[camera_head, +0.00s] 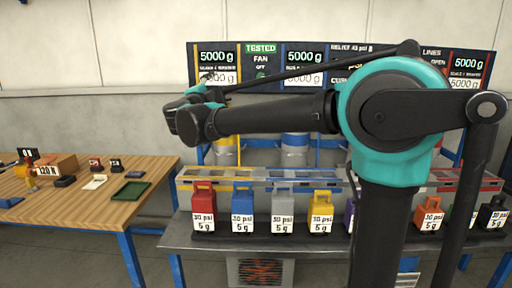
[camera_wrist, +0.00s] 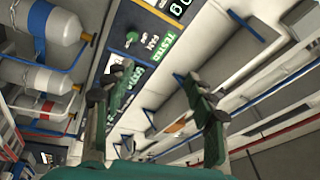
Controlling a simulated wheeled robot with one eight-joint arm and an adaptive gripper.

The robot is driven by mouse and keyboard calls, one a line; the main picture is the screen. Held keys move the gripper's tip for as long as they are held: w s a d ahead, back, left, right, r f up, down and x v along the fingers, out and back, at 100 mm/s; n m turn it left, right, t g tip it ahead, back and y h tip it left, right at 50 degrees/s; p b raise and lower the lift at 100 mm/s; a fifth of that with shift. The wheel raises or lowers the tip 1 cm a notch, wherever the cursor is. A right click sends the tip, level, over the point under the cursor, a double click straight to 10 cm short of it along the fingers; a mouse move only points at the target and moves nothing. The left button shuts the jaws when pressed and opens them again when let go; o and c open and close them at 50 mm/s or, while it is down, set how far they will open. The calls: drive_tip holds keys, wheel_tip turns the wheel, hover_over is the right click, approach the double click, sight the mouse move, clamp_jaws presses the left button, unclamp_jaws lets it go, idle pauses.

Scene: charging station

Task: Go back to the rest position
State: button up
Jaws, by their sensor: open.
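My arm stretches across the head view from the right and ends at my gripper, whose end of the arm is at the left centre, in front of the station's panel (camera_head: 262,75). The fingers are hard to make out there. In the wrist view my gripper (camera_wrist: 158,82) has its two fingers wide apart with nothing between them. The wrist view is tilted; the panel with its green TESTED label (camera_wrist: 172,45) lies beyond the fingers. No marker of a rest position shows.
Below the arm, a grey bench (camera_head: 270,245) holds a row of coloured weights, among them a red one (camera_head: 203,208) and a blue one (camera_head: 242,208). My arm hides part of the row. A wooden table (camera_head: 110,195) with small items stands at left. White tanks (camera_wrist: 45,30) show in the wrist view.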

drive_tip(key=s+d+f+n+g+y, duration=0.35)
drive_tip(key=d+f+n, duration=0.2)
drive_tip(key=f, duration=0.45)
drive_tip(key=s+d+f+n+g+y, duration=0.2)
drive_tip(key=d+f+n+y, duration=0.2)
drive_tip(key=f+n, duration=0.45)
drive_tip(key=s+d+f+n+g+y, duration=0.25)
drive_tip(key=d+f+n, duration=0.2)
drive_tip(key=f, duration=0.75)
drive_tip(key=s+d+f+m+g+h, duration=0.1)
drive_tip(key=s+d+f+g+h, duration=0.4)
drive_tip(key=s+d+f, duration=1.4)
drive_tip(key=s+f+g, duration=0.2)
drive_tip(key=s, duration=0.1)
drive_tip(key=shift+g, duration=0.3)
